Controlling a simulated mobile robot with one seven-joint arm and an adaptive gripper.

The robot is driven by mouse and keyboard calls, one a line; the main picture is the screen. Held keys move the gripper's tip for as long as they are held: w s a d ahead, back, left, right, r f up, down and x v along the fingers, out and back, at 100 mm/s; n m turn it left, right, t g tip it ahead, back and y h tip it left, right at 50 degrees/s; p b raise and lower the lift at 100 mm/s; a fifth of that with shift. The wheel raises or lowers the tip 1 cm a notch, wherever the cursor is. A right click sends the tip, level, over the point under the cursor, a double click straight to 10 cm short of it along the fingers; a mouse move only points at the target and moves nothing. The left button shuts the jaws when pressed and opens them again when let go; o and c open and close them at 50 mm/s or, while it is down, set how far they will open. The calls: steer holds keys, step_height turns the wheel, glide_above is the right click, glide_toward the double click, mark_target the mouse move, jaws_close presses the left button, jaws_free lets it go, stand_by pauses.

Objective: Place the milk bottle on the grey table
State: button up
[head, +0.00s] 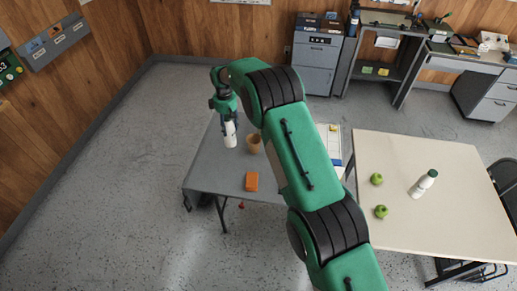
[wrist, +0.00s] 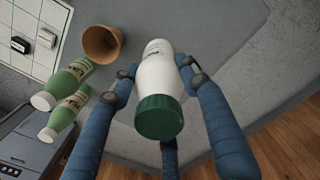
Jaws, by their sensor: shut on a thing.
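My gripper (head: 228,116) is shut on a white milk bottle (head: 230,136) with a green cap. In the wrist view the fingers of my gripper (wrist: 160,90) close around the white body of the bottle (wrist: 160,75), cap end towards the camera. The bottle is upright over the left back part of the grey table (head: 215,172); I cannot tell whether its base touches the top. The grey table top also shows behind it in the wrist view (wrist: 215,30). A similar white bottle (head: 424,183) with a green cap stands on the beige table.
A brown pot (head: 253,143) stands just right of the held bottle. Two green bottles (wrist: 70,78) show beyond the pot in the wrist view. The beige table (head: 450,225) also holds two green apples (head: 376,179).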

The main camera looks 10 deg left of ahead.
mark_target(230, 140)
steer(key=shift+f, duration=2.95)
steer(key=shift+f, duration=2.05)
steer(key=o, duration=1.4)
steer(key=shift+o, duration=0.2)
steer(key=shift+r, duration=0.2)
step_height(230, 140, up, 12)
